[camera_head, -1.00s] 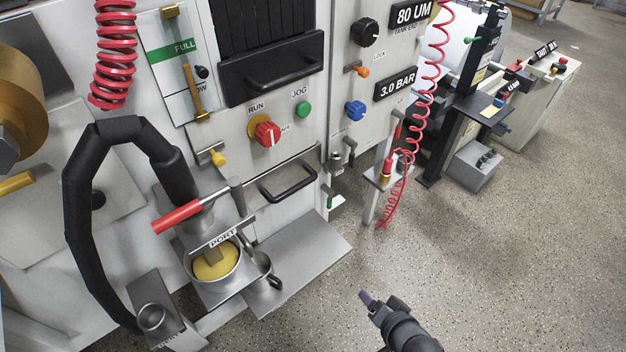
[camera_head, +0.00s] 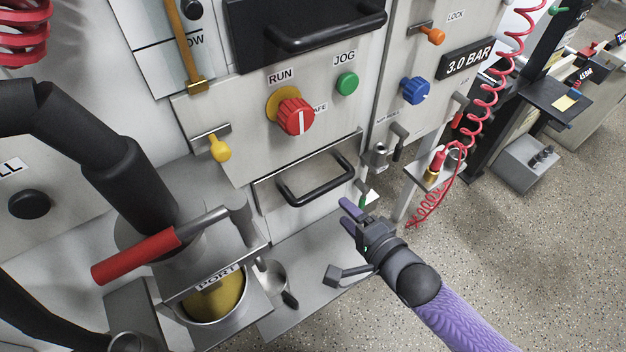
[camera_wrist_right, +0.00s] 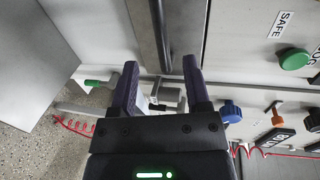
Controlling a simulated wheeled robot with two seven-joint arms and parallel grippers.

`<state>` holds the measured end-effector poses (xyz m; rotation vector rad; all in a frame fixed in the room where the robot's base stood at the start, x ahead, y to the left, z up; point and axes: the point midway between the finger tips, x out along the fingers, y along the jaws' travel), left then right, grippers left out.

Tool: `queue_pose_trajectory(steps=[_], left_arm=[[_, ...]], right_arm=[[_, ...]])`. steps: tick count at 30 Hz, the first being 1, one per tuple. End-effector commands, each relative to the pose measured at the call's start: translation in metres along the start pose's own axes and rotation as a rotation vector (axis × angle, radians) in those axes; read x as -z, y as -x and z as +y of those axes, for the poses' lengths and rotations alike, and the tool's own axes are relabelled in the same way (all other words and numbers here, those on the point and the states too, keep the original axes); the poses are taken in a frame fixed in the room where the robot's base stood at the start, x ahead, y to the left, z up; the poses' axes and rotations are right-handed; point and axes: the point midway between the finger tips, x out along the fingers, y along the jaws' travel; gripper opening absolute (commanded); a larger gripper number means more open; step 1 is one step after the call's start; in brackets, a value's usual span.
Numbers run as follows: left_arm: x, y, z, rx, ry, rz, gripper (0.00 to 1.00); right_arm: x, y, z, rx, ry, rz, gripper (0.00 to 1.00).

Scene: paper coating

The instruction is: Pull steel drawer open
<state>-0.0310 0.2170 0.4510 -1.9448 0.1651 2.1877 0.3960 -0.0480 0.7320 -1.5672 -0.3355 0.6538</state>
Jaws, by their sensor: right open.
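The steel drawer (camera_head: 268,197) is a flat metal front with a black bar handle (camera_head: 318,185), below the red RUN knob in the head view. It appears closed. My right gripper (camera_head: 348,214) is open and empty, right of and slightly below the handle, apart from it. In the right wrist view the dark handle (camera_wrist_right: 150,38) shows beyond the open fingers (camera_wrist_right: 160,72), with the steel front (camera_wrist_right: 190,30) beside it. My left gripper is not in view.
A red-handled valve (camera_head: 150,255) and a PORT cup (camera_head: 215,300) with yellow liquid stand left of the drawer. A steel shelf (camera_head: 310,265) with a ladle (camera_head: 278,280) lies below. Small valves (camera_head: 385,150) and a red coiled hose (camera_head: 485,100) are to the right.

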Motion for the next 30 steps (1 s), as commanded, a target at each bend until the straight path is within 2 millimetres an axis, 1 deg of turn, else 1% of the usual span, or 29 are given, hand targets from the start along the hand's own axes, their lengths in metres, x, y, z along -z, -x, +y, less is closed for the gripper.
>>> queue_pose_trajectory(steps=[6,9,12,16,23,26,27,29,30], left_arm=[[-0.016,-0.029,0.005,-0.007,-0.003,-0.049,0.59],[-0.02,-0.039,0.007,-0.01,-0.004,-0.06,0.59],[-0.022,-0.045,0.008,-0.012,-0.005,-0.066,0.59],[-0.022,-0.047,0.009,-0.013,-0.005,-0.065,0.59],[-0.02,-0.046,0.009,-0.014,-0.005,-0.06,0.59],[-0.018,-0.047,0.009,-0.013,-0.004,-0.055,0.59],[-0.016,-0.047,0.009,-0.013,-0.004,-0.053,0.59],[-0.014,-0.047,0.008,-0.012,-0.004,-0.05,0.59],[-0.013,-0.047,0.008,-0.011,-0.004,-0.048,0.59]], right_arm=[[0.0,-0.052,0.005,0.002,0.0,-0.001,0.61],[0.0,-0.071,0.005,0.0,0.002,0.0,0.61],[0.0,-0.085,0.004,-0.002,0.003,0.001,0.61],[0.0,-0.092,0.001,-0.001,0.002,0.0,0.61],[0.0,-0.093,-0.001,-0.001,0.003,0.001,0.61],[0.0,-0.092,-0.001,-0.001,0.003,0.001,0.42],[0.0,-0.092,-0.001,-0.001,0.003,0.001,0.34],[0.0,-0.092,-0.001,-0.001,0.003,0.001,0.21],[0.0,-0.092,-0.001,-0.001,0.003,0.001,0.12]])
